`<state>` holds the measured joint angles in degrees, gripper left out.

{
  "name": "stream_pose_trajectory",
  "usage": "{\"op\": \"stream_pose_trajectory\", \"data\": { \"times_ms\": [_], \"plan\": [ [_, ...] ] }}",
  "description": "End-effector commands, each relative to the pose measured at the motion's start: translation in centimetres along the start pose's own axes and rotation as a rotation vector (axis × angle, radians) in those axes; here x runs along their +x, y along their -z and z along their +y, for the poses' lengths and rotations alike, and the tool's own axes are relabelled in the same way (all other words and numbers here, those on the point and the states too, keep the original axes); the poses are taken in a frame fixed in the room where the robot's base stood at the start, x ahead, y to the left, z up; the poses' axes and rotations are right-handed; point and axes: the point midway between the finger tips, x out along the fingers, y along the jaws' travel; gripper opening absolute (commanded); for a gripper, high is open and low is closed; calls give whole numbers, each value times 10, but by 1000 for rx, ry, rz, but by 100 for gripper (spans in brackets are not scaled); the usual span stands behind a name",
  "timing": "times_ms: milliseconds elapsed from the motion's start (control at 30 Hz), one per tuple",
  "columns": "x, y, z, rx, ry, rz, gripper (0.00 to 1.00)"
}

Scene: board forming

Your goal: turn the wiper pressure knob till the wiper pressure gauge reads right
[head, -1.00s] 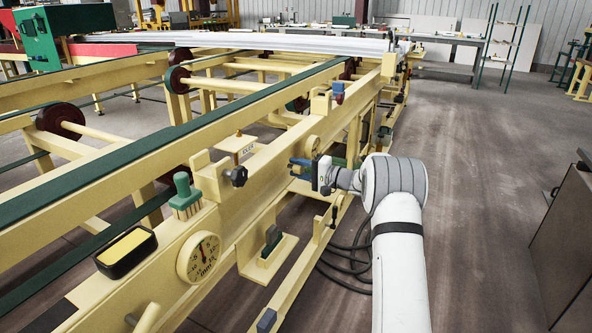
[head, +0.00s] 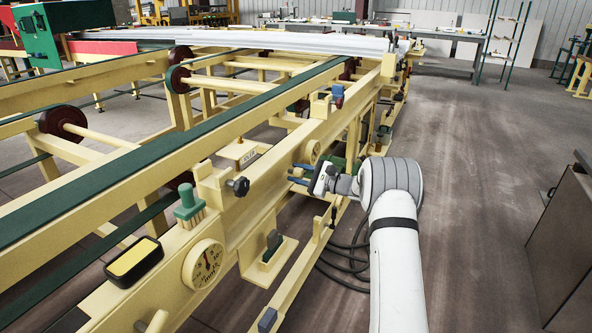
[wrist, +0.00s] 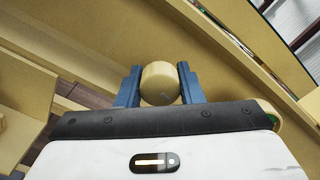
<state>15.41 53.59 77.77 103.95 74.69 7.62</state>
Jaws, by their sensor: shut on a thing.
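A round tan knob (wrist: 161,83) sits between the two blue fingers of my gripper (wrist: 159,88) in the wrist view, and the fingers are shut on it from both sides. In the head view my gripper (head: 299,174) reaches the side of the yellow machine frame, tilted, and the knob is hidden there. A small round dial (head: 313,152) on the frame just above my gripper may be the wiper pressure gauge; its reading is too small to tell.
A larger dial marked mm (head: 203,263) is on the frame in front. A black knob (head: 238,187), a green brush (head: 189,207) and a black-rimmed yellow box (head: 133,262) are nearby. The floor at right is open up to a dark cabinet (head: 565,245).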

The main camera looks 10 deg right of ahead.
Motion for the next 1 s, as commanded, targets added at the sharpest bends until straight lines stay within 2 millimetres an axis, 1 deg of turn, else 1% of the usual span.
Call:
{"op": "stream_pose_trajectory", "data": {
  "times_ms": [33,300,500,700,1000],
  "plan": [
    [-3,0,-3,46,5,7,11],
    [-3,0,-3,294,6,7,11],
    [-3,1,-3,447,7,6,11],
    [-3,2,-3,557,8,5,11],
    [-3,2,-2,633,8,4,11]
  ]
}}
